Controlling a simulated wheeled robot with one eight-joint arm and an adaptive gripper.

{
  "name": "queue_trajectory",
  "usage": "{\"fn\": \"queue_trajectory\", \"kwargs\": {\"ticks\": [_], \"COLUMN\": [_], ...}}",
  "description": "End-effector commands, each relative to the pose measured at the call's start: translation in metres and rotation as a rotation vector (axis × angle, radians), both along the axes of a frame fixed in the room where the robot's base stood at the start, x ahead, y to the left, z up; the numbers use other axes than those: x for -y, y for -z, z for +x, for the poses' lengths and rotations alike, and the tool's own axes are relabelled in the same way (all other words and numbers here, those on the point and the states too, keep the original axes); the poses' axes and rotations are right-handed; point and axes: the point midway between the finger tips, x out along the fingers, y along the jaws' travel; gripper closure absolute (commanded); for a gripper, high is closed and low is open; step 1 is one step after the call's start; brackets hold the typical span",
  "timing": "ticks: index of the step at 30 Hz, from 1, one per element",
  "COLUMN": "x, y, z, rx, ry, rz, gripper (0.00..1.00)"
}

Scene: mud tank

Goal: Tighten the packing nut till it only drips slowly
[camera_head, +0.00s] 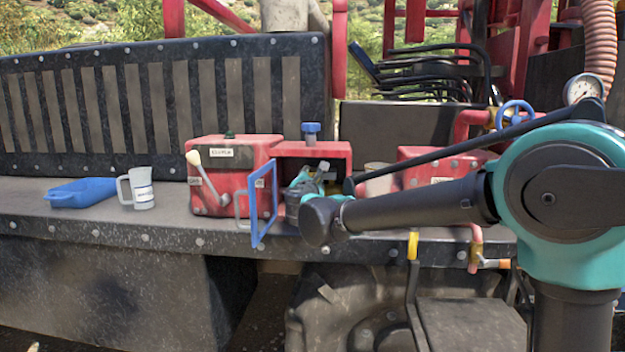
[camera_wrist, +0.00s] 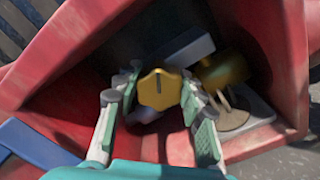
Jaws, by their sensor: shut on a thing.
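In the wrist view the packing nut (camera_wrist: 159,90), a brass-yellow hexagonal piece with a dark slot line on its face, sits between the fingertips of my gripper (camera_wrist: 157,92). My gripper is shut on its sides. Behind and right of it is a rounded brass part (camera_wrist: 222,70), with thin pale brown strands below it over a brownish patch (camera_wrist: 236,112). I cannot tell how fast anything drips. In the head view my gripper (camera_head: 312,182) reaches into the open red housing (camera_head: 328,150); the nut is hidden there.
A blue-framed door (camera_head: 262,208) stands open left of my gripper. A red box with a lever (camera_head: 225,170), a measuring jug (camera_head: 140,188) and a blue tray (camera_head: 82,192) stand on the ledge further left. A red box (camera_head: 440,165) and a gauge (camera_head: 582,89) are right.

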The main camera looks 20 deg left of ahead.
Motion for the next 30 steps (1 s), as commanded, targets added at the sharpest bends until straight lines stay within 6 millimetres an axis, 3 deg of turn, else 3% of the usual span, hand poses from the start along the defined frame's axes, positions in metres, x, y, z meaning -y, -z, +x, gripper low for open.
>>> {"fn": "queue_trajectory", "kwargs": {"ticks": [21, 30], "x": [0.0013, 0.0014], "y": [0.0021, 0.0026], "z": [0.0002, 0.0002], "rx": [-0.115, -0.141], "ry": [0.001, 0.001], "rz": [0.475, 0.583], "gripper": [0.90, 0.90]}}
